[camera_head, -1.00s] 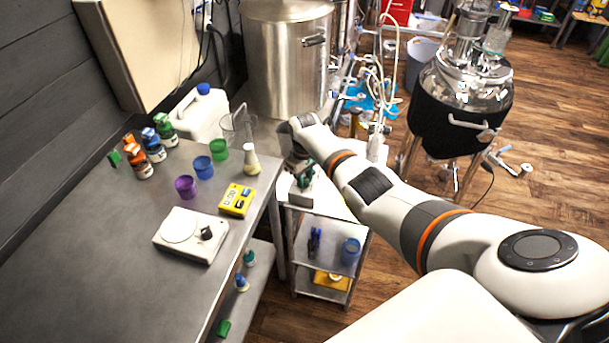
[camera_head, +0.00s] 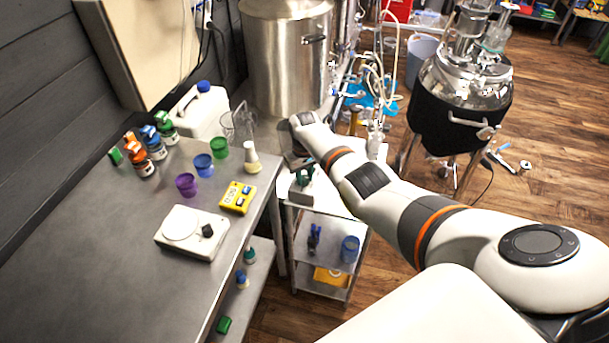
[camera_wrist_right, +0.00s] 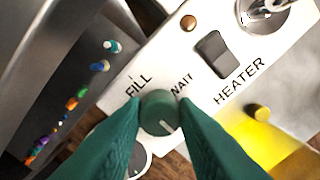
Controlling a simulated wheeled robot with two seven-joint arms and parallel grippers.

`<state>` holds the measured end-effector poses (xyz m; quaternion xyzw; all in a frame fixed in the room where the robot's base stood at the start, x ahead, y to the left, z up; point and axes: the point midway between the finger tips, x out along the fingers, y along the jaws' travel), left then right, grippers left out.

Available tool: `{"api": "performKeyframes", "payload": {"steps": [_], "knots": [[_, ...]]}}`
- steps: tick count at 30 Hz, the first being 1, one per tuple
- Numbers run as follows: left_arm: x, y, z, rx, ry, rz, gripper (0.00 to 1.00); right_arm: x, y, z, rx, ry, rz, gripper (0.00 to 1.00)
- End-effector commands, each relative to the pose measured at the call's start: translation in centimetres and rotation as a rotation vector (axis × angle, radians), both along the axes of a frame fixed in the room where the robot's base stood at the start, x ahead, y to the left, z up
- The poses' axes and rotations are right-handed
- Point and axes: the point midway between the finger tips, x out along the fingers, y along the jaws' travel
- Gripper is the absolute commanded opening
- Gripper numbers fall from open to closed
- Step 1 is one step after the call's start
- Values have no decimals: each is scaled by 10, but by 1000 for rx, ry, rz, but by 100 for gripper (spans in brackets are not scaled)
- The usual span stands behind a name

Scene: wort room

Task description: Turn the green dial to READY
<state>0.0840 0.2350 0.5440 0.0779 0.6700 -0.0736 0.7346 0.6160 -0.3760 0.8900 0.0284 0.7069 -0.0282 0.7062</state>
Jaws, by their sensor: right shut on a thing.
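The green dial (camera_wrist_right: 158,112) sits on a white panel (camera_wrist_right: 215,30) in the right wrist view. My right gripper (camera_wrist_right: 160,108) has its two green fingers shut on the dial's sides. A short white line on the dial slants toward the lower right of that view, away from the printed words FILL and WAIT. No READY marking is visible; the fingers cover part of the panel. In the head view my right gripper (camera_head: 303,178) is small, reaching down at the cart's top. My left gripper is out of view.
A black rocker switch (camera_wrist_right: 216,54) marked HEATER and a copper-coloured button (camera_wrist_right: 188,22) are close to the dial. In the head view, a steel pot (camera_head: 287,65) stands behind the hand. The bench (camera_head: 100,250) at left holds a white scale (camera_head: 190,232) and cups.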

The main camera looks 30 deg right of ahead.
Motion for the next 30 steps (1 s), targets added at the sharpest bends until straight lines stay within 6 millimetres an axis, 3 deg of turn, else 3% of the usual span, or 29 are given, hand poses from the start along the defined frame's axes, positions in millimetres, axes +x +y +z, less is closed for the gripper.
{"api": "performKeyframes", "payload": {"steps": [1, 2, 6, 17, 22, 30], "knots": [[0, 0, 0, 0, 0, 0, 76, 1, 0, 1, 0, -4, 0, 4], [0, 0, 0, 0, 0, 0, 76, 1, 0, 1, 0, -4, 1, 30], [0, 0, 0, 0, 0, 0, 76, 1, 0, 1, 0, -3, 1, 48], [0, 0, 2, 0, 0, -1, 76, 1, 0, 7, 0, -3, 1, 48], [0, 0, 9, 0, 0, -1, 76, 1, -1, 31, -1, -5, 2, 48], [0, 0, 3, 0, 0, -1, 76, 1, -1, 84, -1, -6, 2, 48]]}}
